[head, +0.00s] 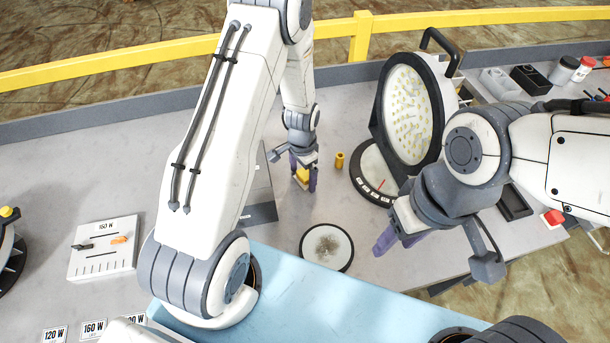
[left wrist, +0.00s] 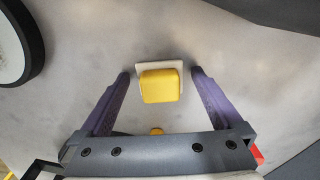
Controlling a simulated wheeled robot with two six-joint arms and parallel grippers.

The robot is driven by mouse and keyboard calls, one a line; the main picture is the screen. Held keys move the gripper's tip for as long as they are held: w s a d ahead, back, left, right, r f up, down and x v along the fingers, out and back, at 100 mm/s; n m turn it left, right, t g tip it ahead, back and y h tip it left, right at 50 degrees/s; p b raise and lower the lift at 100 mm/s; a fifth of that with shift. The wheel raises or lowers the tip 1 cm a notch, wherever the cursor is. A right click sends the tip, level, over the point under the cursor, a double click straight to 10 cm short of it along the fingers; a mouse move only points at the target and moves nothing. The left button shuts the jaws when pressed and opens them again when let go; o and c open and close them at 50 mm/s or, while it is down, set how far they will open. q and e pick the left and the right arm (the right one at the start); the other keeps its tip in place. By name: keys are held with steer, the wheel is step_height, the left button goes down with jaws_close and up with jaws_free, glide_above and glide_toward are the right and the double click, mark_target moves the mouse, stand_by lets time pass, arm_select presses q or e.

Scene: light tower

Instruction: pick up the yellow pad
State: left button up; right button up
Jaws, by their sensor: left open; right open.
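The yellow pad (left wrist: 160,86) shows in the left wrist view as a rounded yellow block on a pale square base (left wrist: 158,69). It stands on the grey table. My left gripper (left wrist: 160,72) is open, with one purple finger on each side of the pad and a gap on both sides. In the head view the left gripper (head: 303,180) is low over the table and partly hides the yellow pad (head: 302,174). My right gripper (head: 385,240) is open and empty, above the table to the right of the round dish.
A small yellow cylinder (head: 339,161) stands just right of the left gripper. A large round lamp (head: 409,115) stands on a dial base (head: 372,170) further right. A round dish (head: 327,247) lies nearer.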

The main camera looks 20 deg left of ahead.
mark_target(306, 175)
arm_select(q)
steer(key=shift+c, duration=0.3)
steer(key=c, duration=1.4)
steer(key=shift+o, duration=0.2)
steer(key=shift+r, duration=0.5)
steer(key=r+b, duration=0.1)
steer(key=d+r, duration=0.1)
steer(key=r, duration=0.1)
steer(key=shift+w+r+b, duration=0.1)
steer(key=shift+r+b, duration=0.15)
steer(key=shift+b, duration=0.1)
steer(key=d+r+b, duration=0.2)
steer(key=d+r, duration=0.4)
steer(key=d, duration=0.4)
steer(key=shift+w+d+r, duration=0.25)
steer(key=shift+w+d, duration=0.05)
steer(key=shift+d, duration=0.05)
